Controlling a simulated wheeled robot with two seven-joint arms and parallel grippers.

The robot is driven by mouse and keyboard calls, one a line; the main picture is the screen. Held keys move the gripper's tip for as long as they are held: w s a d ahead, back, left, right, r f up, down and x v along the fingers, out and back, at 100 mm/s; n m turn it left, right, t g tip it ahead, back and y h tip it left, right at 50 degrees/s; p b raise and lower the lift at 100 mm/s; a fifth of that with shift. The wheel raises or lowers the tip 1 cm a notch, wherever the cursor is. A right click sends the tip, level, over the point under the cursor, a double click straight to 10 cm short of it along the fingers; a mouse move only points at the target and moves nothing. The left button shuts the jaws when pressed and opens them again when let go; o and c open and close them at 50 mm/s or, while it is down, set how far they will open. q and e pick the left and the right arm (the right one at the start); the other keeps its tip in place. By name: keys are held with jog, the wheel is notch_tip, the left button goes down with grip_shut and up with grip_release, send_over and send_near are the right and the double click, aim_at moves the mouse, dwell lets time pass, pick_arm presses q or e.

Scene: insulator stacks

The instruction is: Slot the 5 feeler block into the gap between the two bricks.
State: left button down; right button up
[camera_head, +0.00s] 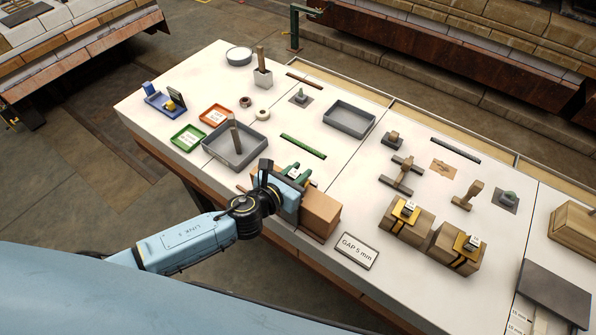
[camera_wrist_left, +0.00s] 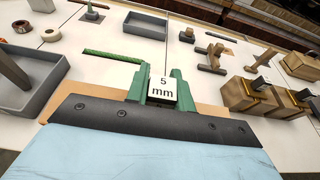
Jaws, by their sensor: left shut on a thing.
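My left gripper (camera_head: 297,174) has green fingers and is shut on the 5 feeler block, whose white "5 mm" face (camera_wrist_left: 163,91) shows between the fingers in the wrist view. The gripper is over the near edge of the table, by the brown bricks. One brick (camera_head: 321,212) shows to the right of the gripper in the head view. A tan part of the other brick (camera_wrist_left: 92,104) shows on the left in the wrist view. The gripper hides the gap and the block's lower end, so I cannot tell how they line up. My right gripper is in neither view.
A "GAP 5 mm" sign (camera_head: 357,251) lies right of the bricks. Two bricks with yellow holders (camera_head: 408,214) and labelled blocks stand further right. A grey tray (camera_head: 236,146) is behind left, a green strip (camera_head: 303,146) behind. Bare white table lies between.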

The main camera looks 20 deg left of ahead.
pick_arm(q)
jog(key=shift+f+b, duration=0.85)
jog(key=shift+f, duration=0.15)
jog(key=c, duration=1.1)
grip_release()
jog(key=shift+s, duration=0.15)
jog(key=v, duration=1.3)
jog(key=shift+r+p, duration=0.15)
jog(key=shift+p, duration=0.15)
